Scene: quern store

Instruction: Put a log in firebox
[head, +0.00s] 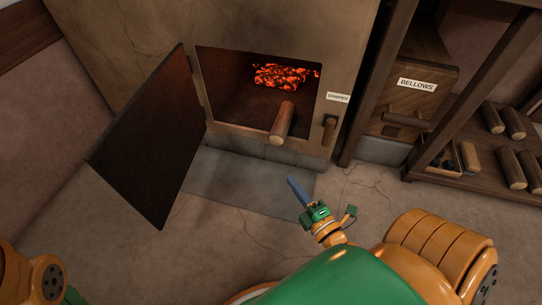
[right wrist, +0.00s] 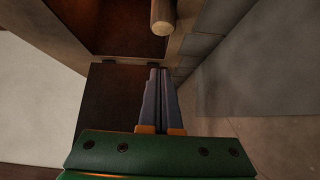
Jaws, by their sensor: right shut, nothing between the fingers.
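A brown log (head: 283,122) lies in the open firebox (head: 230,103), with its near end at the front lip of the opening. Glowing embers (head: 285,76) lie deeper inside, behind it. The log's pale round end also shows at the top of the right wrist view (right wrist: 162,18). My right gripper (head: 292,181) is shut and empty, in front of the firebox and apart from the log. Its two fingers lie together in the right wrist view (right wrist: 158,72). My left gripper is not in view; only part of my left arm shows at the lower left.
The dark firebox door (head: 155,140) stands swung open to the left. A damper handle (head: 329,130) is right of the opening. A wooden bellows box (head: 415,75) stands further right, beside a shelf (head: 440,170) with several logs. The floor before the firebox is clear.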

